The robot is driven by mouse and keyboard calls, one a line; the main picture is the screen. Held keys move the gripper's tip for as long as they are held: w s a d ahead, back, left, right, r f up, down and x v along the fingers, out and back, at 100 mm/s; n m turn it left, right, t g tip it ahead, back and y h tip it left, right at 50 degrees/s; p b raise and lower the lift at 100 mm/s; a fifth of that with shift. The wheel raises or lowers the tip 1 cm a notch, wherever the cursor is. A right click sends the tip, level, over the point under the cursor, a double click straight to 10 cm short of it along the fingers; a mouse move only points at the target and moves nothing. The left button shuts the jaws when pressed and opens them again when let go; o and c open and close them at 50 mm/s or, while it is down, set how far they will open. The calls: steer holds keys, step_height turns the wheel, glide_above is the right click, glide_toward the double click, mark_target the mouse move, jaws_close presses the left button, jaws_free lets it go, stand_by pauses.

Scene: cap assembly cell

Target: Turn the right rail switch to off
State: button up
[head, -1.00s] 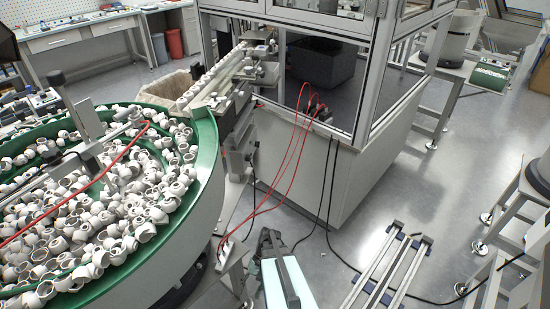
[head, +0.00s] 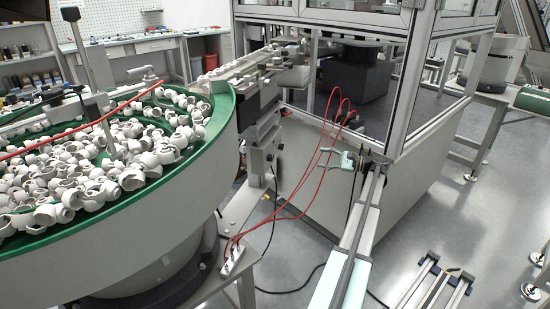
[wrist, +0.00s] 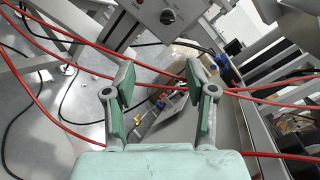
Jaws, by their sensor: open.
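A grey control box (wrist: 150,12) with a round dark knob (wrist: 167,17) is at the top of the wrist view, beyond my fingertips. Small red and dark details sit beside the knob. I cannot read its setting or tell which rail it belongs to. In the head view, a grey unit (head: 262,158) stands under the feeder rail (head: 238,72); its knob is too small to make out. My gripper (head: 347,160) is left of the glass enclosure's corner. It also shows in the wrist view (wrist: 158,75), with green-padded fingers apart, nothing between them and not touching the knob.
Red hoses (head: 322,150) loop close to my gripper and cross the wrist view (wrist: 70,62). A green-rimmed bowl (head: 215,115) full of white caps stands at left. The framed enclosure (head: 400,130) is at right. Open floor (head: 455,215) lies at lower right.

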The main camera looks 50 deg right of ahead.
steer(key=b, duration=0.1)
glide_toward(280, 147)
steer(key=d+x, duration=0.1)
steer(key=x, duration=0.7)
steer(key=shift+w+d+f, duration=0.2)
steer(key=shift+w+f, duration=0.05)
steer(key=shift+f, duration=0.15)
jaws_close()
